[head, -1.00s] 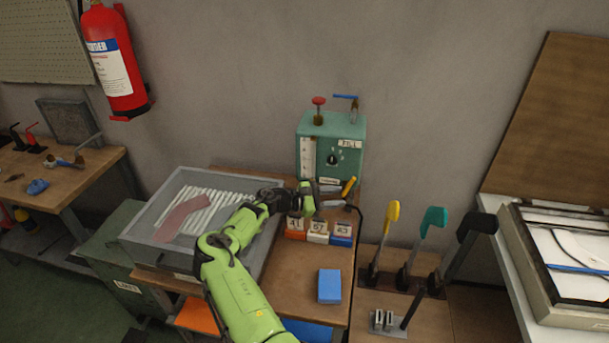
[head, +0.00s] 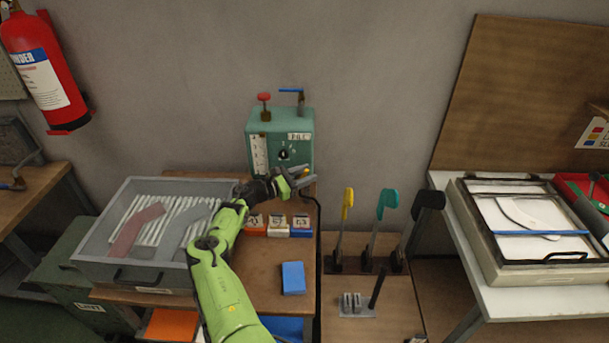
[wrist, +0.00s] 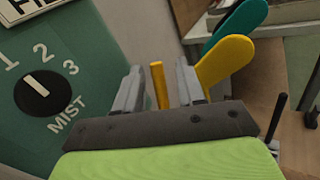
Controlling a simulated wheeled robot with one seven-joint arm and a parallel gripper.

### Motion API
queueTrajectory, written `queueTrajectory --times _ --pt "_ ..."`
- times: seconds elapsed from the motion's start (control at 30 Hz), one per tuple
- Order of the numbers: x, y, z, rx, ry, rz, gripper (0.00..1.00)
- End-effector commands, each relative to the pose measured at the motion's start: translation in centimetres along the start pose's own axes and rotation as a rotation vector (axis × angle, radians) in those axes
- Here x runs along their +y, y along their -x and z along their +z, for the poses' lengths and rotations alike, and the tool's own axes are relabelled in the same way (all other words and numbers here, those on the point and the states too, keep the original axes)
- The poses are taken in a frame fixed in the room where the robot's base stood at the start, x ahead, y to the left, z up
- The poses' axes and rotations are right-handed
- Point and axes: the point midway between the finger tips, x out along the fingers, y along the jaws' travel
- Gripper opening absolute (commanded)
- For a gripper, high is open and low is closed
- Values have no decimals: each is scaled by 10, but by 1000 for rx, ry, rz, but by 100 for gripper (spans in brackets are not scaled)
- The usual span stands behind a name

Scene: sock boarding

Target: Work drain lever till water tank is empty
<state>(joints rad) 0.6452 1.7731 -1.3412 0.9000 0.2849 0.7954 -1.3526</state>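The green water tank (head: 261,131) stands against the wall at the back of the bench, with a pale scale strip (head: 259,152) on its front. The level in it is too small to read. In the wrist view, the tank's dial (wrist: 42,93) is marked 1, 2, 3 and MIST. A slim yellow handle (wrist: 158,88), apparently the drain lever, stands between my fingers; it is hidden behind my gripper in the head view. My gripper (head: 306,177) is open at the tank's lower right, and gaps show on both sides of the handle in the wrist view (wrist: 159,68).
A red knob (head: 264,97) and a blue-handled valve (head: 291,90) top the tank. Right of the bench stand large yellow (head: 347,199), teal (head: 387,202) and black (head: 428,199) levers. Colored boxes (head: 278,228) and a blue block (head: 293,278) are on the bench.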

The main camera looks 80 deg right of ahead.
Motion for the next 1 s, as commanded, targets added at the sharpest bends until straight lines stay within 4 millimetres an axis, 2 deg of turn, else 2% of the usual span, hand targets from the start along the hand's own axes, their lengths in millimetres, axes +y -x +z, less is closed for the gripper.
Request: queueTrajectory --times 0.2,0.47,1.0 --pt "0 -1 0 0 0 1 39" --pt "0 0 0 1 0 1 1" --pt "-1 -2 0 32 -20 -6 0"
